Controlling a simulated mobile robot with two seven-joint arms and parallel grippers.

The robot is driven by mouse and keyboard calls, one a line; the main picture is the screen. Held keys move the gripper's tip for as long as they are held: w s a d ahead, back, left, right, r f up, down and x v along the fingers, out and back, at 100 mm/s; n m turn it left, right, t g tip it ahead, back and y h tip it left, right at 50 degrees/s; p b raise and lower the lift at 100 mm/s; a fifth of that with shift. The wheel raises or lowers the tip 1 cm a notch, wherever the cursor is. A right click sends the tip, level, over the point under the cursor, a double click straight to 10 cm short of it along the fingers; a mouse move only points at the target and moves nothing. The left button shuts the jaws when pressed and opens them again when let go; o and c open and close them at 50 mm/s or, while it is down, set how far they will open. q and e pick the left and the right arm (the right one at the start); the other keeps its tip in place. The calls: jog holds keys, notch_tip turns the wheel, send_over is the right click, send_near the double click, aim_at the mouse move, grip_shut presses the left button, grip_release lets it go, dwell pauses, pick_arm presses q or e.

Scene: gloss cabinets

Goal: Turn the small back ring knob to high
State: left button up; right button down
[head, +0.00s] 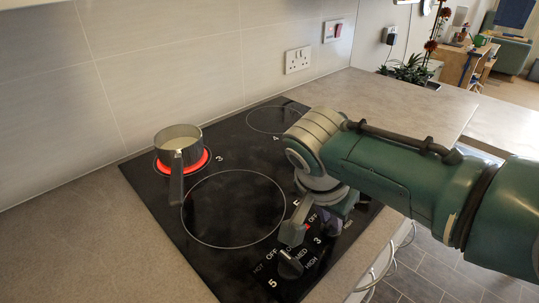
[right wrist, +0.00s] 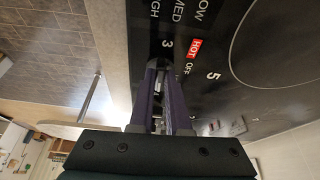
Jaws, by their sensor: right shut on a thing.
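My right gripper (head: 333,222) reaches down to the hob's front controls. In the right wrist view its purple fingers (right wrist: 164,68) are shut on the knob beside the printed 3, which they mostly hide. A red HOT mark (right wrist: 193,48) is lit beside OFF there. The knob's exact pointer direction cannot be made out. My left gripper is not in view.
The saucepan (head: 178,140) has its handle pointing toward the front. Another black knob (head: 289,264) sits by the number 5, left of my gripper. The large front ring (head: 233,208) is bare and dark. Grey worktop (head: 400,93) is clear at the back right.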

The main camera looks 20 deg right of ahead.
jog(key=m+b, duration=0.1)
jog(key=m+g+b, duration=0.1)
jog(key=m+b, duration=0.1)
jog(key=shift+w+f+m, duration=0.25)
jog(key=shift+m, duration=0.05)
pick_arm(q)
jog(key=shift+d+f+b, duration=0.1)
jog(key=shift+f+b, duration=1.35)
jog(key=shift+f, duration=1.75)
pick_arm(e)
jog(key=shift+w+r+m+g+h, duration=0.15)
jog(key=shift+m+g, duration=0.25)
jog(key=shift+m, duration=0.45)
jog(key=shift+s+r+m+g+h, duration=0.15)
jog(key=shift+m+g, duration=0.25)
jog(key=shift+m, duration=0.45)
jog(key=shift+w, duration=0.1)
jog(key=c, duration=0.9)
grip_release()
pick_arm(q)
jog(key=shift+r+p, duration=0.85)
pick_arm(e)
jog(key=v, duration=0.9)
jog(key=shift+a+r, duration=0.1)
jog(key=shift+r, duration=0.3)
